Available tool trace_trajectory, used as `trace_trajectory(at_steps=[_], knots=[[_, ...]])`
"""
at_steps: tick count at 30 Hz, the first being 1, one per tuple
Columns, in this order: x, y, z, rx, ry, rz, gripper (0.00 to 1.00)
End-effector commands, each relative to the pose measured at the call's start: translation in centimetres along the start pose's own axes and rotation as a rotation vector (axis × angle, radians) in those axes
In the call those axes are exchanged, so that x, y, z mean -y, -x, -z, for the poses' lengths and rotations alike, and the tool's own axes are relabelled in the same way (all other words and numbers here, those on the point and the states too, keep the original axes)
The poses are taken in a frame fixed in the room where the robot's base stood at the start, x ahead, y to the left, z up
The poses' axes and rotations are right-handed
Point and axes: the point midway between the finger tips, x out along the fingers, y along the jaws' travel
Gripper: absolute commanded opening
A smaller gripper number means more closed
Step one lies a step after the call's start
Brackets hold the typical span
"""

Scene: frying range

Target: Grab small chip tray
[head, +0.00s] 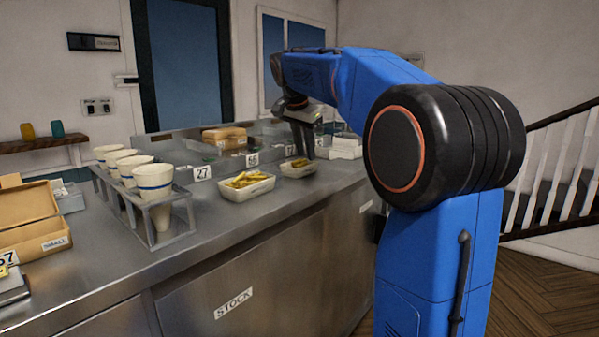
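The small chip tray (298,171) is a pale, shallow tray with a few yellow chips in it. It sits on the steel counter right of the middle of the head view. A larger pale tray (246,190), heaped with chips, stands to its left and nearer. My gripper (309,152) points down from the end of my blue arm, at the right rear edge of the small tray. Its dark fingers overlap the tray's far side in the picture. I cannot tell whether they touch it, or how far apart they are.
A metal rack (160,215) holds several white cups to the left. A brown box (30,222) is at the far left. Brown packets (224,138) lie behind the trays. The counter's front strip is clear.

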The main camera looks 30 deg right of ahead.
Motion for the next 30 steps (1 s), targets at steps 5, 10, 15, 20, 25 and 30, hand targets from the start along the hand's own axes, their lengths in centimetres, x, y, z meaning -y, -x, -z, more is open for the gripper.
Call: trace_trajectory(at_steps=[5, 10, 15, 20, 25, 30], knots=[[-0.1, -1.5, 0.0, 0.001, 0.0, -0.002, 0.24], [-0.1, -3.9, 0.0, 0.001, -0.001, -0.002, 0.24], [0.0, -5.2, 0.0, 0.0, 0.0, 0.0, 0.24], [0.0, -5.3, 0.0, 0.0, 0.0, 0.001, 0.24], [0.0, -5.3, 0.0, 0.0, 0.0, 0.0, 0.24], [-0.1, -5.3, -0.1, 0.0, 0.0, 0.0, 0.24]])
